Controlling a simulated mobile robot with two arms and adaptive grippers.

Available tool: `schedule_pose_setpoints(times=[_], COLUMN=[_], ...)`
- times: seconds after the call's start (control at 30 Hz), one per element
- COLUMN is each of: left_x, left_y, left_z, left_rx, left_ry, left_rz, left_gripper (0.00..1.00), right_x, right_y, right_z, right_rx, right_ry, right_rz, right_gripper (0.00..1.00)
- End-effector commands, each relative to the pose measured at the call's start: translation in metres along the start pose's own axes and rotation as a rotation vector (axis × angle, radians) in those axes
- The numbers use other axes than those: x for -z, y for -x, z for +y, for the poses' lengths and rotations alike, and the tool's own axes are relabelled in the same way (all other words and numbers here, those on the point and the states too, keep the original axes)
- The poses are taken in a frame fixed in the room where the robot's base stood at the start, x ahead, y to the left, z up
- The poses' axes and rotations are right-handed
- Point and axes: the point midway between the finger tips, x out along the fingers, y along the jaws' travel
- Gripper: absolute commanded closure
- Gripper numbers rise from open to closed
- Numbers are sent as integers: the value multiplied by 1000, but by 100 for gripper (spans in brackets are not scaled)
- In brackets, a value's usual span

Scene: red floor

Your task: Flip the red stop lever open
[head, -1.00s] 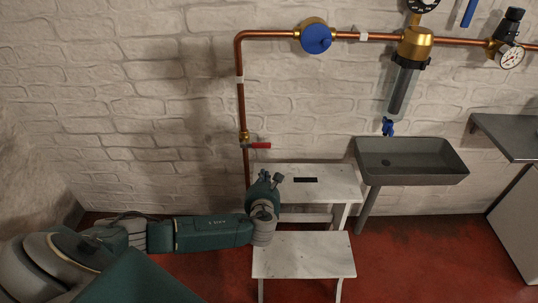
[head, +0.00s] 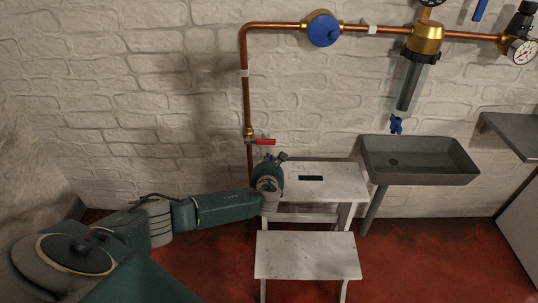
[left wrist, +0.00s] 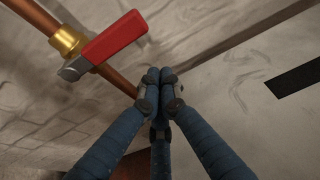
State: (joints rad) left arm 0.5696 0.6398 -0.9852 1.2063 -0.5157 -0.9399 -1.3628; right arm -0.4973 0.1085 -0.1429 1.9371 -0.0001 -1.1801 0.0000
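The red stop lever (head: 264,142) sits on a brass valve (head: 249,133) low on the vertical copper pipe. It points right, across the pipe. In the left wrist view the lever's red handle (left wrist: 115,38) is at upper left, with the brass fitting (left wrist: 68,41) beside it. My left gripper (head: 277,157) is just below and right of the lever in the head view. In the left wrist view its fingertips (left wrist: 160,78) are together with nothing between them, apart from the handle. My right gripper is not in view.
A white step stool (head: 335,178) stands against the wall under the gripper. A grey sink (head: 425,175) is to its right. The copper pipe (head: 246,95) runs up to a blue-capped fitting (head: 323,29) and a filter (head: 413,85). The brick wall is close behind the lever.

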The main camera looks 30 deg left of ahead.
Motion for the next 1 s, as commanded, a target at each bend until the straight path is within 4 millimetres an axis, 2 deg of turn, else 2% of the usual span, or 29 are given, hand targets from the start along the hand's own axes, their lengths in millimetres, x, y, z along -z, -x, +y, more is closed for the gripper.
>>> schedule_pose_setpoints(times=[0.03, 0.23, 0.83, 1.0], left_x=[-13, -29, -34, -39], left_y=[4, 10, 9, 4], left_z=[0, 0, -2, -6], left_rx=[2, 1, 4, 18], left_ry=[3, 1, 18, 52], left_rz=[-4, -3, -2, -2], left_gripper=[100, 100, 100, 100], right_x=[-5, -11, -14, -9], right_y=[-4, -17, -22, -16], right_z=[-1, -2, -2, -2], right_rx=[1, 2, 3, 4], right_ry=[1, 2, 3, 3], right_rz=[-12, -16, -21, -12], right_gripper=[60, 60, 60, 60])
